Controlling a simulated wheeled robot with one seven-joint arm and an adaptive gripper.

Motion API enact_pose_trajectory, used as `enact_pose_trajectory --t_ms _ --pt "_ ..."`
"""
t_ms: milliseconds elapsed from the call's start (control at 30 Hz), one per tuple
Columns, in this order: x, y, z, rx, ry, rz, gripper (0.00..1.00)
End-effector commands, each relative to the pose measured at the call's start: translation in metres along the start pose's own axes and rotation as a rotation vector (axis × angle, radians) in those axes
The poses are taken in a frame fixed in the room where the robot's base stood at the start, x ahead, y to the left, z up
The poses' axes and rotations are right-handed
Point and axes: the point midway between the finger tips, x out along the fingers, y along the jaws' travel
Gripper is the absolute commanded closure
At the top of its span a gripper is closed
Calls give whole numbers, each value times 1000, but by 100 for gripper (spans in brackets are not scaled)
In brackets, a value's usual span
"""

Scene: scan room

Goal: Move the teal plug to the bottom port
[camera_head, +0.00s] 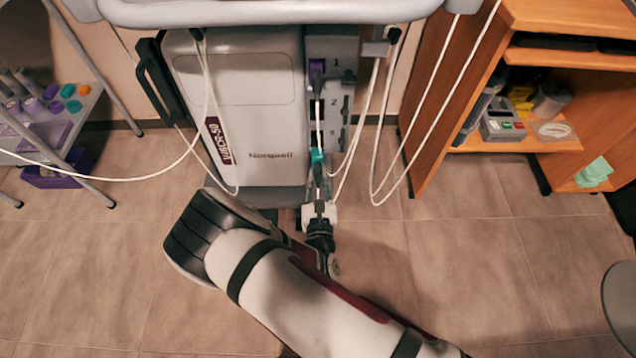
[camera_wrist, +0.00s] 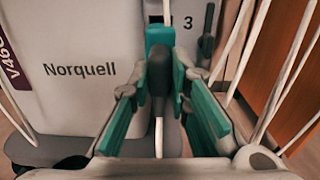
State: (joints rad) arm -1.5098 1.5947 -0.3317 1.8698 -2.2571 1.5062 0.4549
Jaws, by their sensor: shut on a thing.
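The teal plug (camera_head: 316,155) is at the front of the machine's port panel (camera_head: 341,48), level with the lowest port, marked 3. In the wrist view, the plug (camera_wrist: 160,37) shows its teal end against the panel, left of the number 3. My gripper (camera_head: 317,172) is shut on the plug from below and in front; its fingers (camera_wrist: 171,75) also show in the wrist view. A white cable (camera_wrist: 159,137) hangs between the fingers.
A purple plug (camera_head: 317,72) is in the port marked 1. White cables (camera_head: 387,120) hang right of the panel, close to my gripper. A wooden shelf (camera_head: 457,90) stands at right, and a cart (camera_head: 75,125) at left.

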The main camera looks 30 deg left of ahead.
Motion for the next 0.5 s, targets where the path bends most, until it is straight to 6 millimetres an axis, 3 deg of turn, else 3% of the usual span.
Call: enact_pose_trajectory --t_ms 500 --pt "21 0 0 1 -2 0 100"
